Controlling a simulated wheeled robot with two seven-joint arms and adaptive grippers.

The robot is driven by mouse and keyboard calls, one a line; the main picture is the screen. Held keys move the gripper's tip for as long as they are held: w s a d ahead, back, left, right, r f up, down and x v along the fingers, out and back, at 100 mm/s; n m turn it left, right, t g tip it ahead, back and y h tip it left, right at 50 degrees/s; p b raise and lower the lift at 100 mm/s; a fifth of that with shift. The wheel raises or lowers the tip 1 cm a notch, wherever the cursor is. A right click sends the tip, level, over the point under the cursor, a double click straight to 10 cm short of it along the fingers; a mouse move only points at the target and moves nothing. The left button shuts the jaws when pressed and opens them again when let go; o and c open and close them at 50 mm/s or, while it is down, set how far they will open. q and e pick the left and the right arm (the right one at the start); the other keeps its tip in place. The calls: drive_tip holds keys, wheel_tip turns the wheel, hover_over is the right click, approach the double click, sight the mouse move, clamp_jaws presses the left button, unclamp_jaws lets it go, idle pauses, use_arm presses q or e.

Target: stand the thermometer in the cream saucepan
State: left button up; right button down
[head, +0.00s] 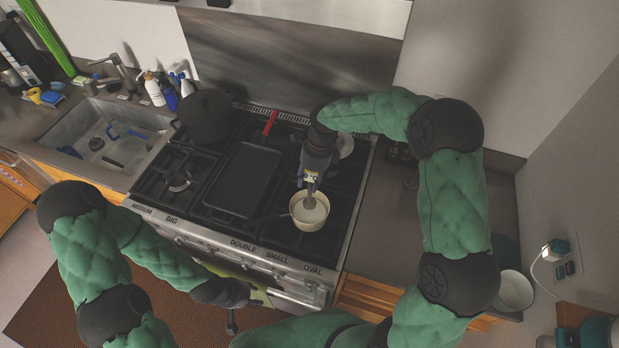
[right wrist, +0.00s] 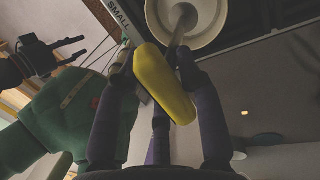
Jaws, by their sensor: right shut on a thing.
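The cream saucepan (head: 311,224) stands on the front right of the stove; its round opening also shows at the top of the right wrist view (right wrist: 152,22). My right gripper (head: 309,187) is directly above the saucepan, pointing down. It is shut on the yellow body of the thermometer (right wrist: 166,86), whose thin grey stem points into the pan's opening. I cannot tell whether the tip touches the pan's bottom. My left gripper (head: 250,300) is low in front of the stove, away from the pan; in the right wrist view its fingers (right wrist: 72,50) are apart and empty.
A dark pot (head: 206,115) stands at the back left. The sink (head: 105,140) is further left. A white bowl (head: 514,290) is at the right counter's front end. The right counter is mostly bare.

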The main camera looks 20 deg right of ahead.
sight(310, 194)
drive_tip(key=shift+w+d+f+b+x, duration=0.1)
drive_tip(key=shift+d+b+x, duration=0.2)
drive_tip(key=shift+b+x, duration=0.75)
drive_tip(key=shift+w+d+f+b+x, duration=0.2)
drive_tip(key=shift+b+x, duration=0.3)
drive_tip(key=shift+x, duration=1.1)
drive_tip(key=shift+w+d+r+b+x, duration=0.1)
drive_tip(key=shift+d+b+x, duration=0.25)
drive_tip(key=shift+b+x, duration=0.7)
drive_tip(key=shift+a+f+p, duration=0.1)
drive_tip(key=shift+f+p, duration=0.2)
drive_tip(key=c, duration=0.7)
unclamp_jaws()
drive_tip(key=shift+s, duration=0.1)
drive_tip(key=shift+c, duration=0.2)
drive_tip(key=v, duration=1.2)
